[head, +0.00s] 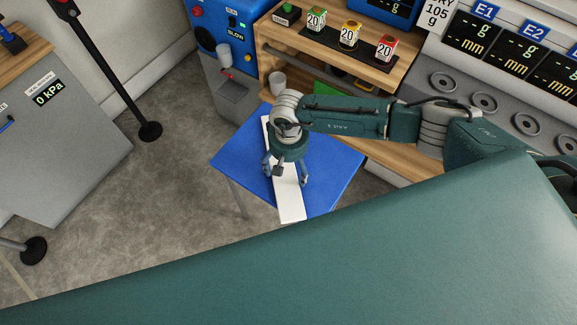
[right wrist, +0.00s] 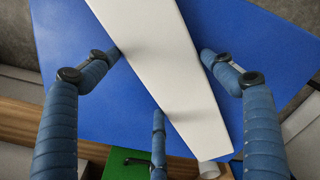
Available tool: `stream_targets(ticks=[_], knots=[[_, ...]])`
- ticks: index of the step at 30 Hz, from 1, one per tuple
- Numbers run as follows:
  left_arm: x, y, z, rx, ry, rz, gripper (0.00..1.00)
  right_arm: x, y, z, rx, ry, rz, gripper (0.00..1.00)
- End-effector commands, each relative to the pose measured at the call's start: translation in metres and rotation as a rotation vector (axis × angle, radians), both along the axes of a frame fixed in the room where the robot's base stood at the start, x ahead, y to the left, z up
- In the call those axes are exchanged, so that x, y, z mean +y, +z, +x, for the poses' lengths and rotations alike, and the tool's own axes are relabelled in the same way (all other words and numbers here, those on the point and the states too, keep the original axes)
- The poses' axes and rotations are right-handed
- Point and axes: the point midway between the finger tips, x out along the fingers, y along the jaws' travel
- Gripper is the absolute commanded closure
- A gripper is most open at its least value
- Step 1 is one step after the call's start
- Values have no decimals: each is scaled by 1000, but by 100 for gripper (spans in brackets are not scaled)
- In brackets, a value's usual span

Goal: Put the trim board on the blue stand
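The trim board (head: 289,205) is a long white strip lying flat on the blue stand (head: 338,170), its near end at the stand's front edge. In the right wrist view the board (right wrist: 155,35) crosses the blue top (right wrist: 70,35) at a slant. My right gripper (head: 286,178) is over the board, pointing down, and hides part of it. Its fingers (right wrist: 160,75) are spread on either side of the board, with tips close to its edges; contact is not clear. The gripper looks open. My left gripper is not in view.
A wooden shelf unit (head: 270,62) with a white cup (head: 277,83) stands behind the stand. A blue dispenser (head: 233,45) is at the back left. A black post base (head: 150,131) stands on the floor to the left. A grey counter (head: 75,150) is at far left.

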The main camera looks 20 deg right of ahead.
Motion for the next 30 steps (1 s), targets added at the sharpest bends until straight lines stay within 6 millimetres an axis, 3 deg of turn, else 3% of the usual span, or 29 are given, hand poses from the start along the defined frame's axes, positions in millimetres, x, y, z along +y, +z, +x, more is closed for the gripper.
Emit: stream_targets(ticks=[2,14,30], knots=[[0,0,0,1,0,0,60,0,0,0,0,0,0,0],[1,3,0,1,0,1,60,0,6,1,-1,0,0,0],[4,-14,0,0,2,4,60,0,106,1,-3,1,2,0]])
